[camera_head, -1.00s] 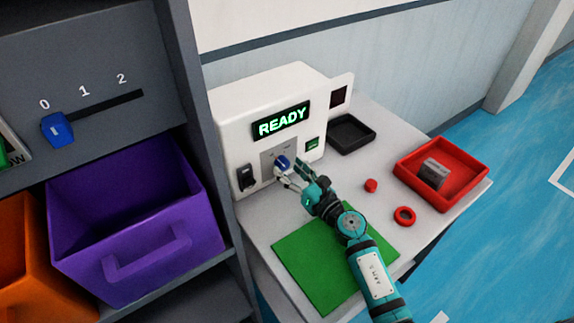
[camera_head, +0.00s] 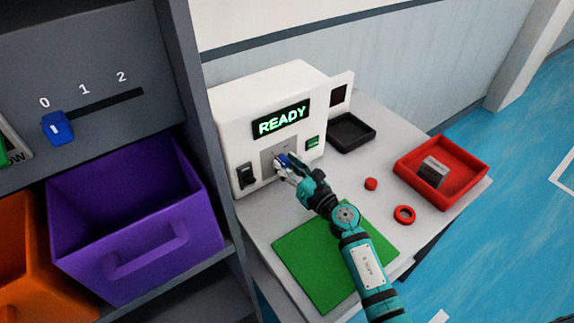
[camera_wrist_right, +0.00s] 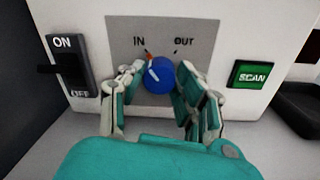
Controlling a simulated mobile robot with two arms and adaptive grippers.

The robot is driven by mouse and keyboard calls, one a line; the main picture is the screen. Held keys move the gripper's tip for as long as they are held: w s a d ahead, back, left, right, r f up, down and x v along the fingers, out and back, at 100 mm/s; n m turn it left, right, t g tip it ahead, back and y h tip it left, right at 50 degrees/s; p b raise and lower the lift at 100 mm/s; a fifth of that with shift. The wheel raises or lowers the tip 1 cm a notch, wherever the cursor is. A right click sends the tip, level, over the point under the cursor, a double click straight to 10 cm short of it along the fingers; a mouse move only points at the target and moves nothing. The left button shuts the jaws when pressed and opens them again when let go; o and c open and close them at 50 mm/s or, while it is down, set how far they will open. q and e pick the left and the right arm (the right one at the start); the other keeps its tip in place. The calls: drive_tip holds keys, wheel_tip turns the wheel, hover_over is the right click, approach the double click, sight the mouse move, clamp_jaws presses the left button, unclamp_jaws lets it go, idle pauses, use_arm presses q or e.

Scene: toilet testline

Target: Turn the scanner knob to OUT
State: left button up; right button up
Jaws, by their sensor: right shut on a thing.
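The white scanner (camera_head: 233,118) stands on the table and its display (camera_head: 282,119) reads READY in green. Its blue knob (camera_wrist_right: 160,76) sits on a grey panel (camera_wrist_right: 199,34) between the labels IN and OUT. The knob's pale mark points up and left, toward the IN side. My right gripper (camera_wrist_right: 161,80) is shut on the knob, with one finger on each side of it. My left gripper is not in view.
A black ON/OFF switch (camera_wrist_right: 64,65) is left of the knob and a green SCAN button (camera_wrist_right: 252,74) right of it. A black tray (camera_head: 351,134), a red tray (camera_head: 466,193) with a grey block, a red ring (camera_head: 404,215) and a green mat (camera_head: 330,265) lie on the table.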

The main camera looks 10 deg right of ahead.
drive_tip(key=shift+m, duration=0.3)
drive_tip(key=m+p, duration=0.1)
drive_tip(key=m, duration=0.1)
drive_tip(key=shift+m, duration=0.3)
drive_tip(key=m+p, duration=0.1)
drive_tip(key=m, duration=0.2)
drive_tip(key=shift+m, duration=0.4)
drive_tip(key=m, duration=0.3)
drive_tip(key=shift+f+m, duration=0.1)
drive_tip(key=shift+m, duration=0.2)
drive_tip(key=shift+m+t+p, duration=0.3)
drive_tip(key=shift+m+p, duration=0.25)
drive_tip(key=shift+m, duration=1.45)
drive_tip(key=o, duration=1.1)
drive_tip(key=shift+o, duration=0.2)
